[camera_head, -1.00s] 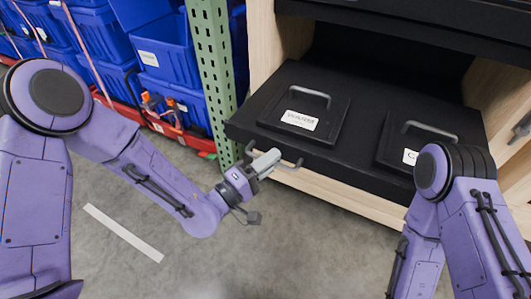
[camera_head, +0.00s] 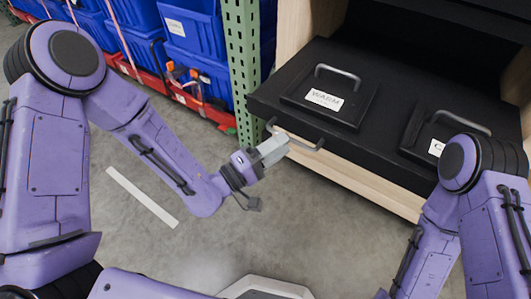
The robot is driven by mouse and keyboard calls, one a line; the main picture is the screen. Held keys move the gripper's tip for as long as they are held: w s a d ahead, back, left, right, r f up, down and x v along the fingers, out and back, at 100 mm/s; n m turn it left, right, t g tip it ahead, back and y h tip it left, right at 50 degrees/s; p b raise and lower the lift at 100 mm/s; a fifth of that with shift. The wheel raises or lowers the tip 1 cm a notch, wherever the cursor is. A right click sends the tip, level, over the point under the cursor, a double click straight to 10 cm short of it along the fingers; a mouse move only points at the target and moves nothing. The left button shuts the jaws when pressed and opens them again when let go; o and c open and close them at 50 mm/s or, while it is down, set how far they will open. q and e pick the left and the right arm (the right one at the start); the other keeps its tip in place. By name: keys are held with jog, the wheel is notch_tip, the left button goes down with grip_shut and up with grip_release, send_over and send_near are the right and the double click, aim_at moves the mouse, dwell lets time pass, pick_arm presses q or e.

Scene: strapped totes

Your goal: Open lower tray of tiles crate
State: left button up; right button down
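The tiles crate is not named on any label I can read. A black tray (camera_head: 292,108) juts from the lower part of a wooden cabinet, with dark space behind it. A grey bar handle (camera_head: 310,146) is on its front edge.
Two black lids with handles lie on the tray, a left lid (camera_head: 362,101) with a white label and a right lid (camera_head: 420,128). A green post (camera_head: 243,70) and blue totes (camera_head: 196,33) stand at the left. Grey floor with a white strip (camera_head: 142,197) is clear in front.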

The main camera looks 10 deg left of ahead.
pick_arm(q)
jog(key=v, duration=0.7)
jog(key=a+f+g+y, duration=0.2)
jog(key=a+f+y, duration=0.25)
jog(key=f, duration=0.35)
jog(key=a+f+g+y, duration=0.1)
jog(key=a+f+y, duration=0.2)
jog(key=f+y, duration=0.3)
jog(key=s+a+f+m+g+y, duration=0.1)
jog(key=s+a+f+g+y, duration=0.65)
jog(key=s+a+f, duration=0.6)
jog(key=s+r+p, duration=0.2)
jog(key=r+p, duration=0.7)
jog(key=s+d+r+p, duration=0.1)
jog(key=s+r+p, duration=0.1)
jog(key=r+p, duration=0.7)
jog(key=shift+s+d+g+h+p, duration=0.3)
jog(key=shift+g+h+p, duration=0.1)
jog(key=shift+p, duration=0.2)
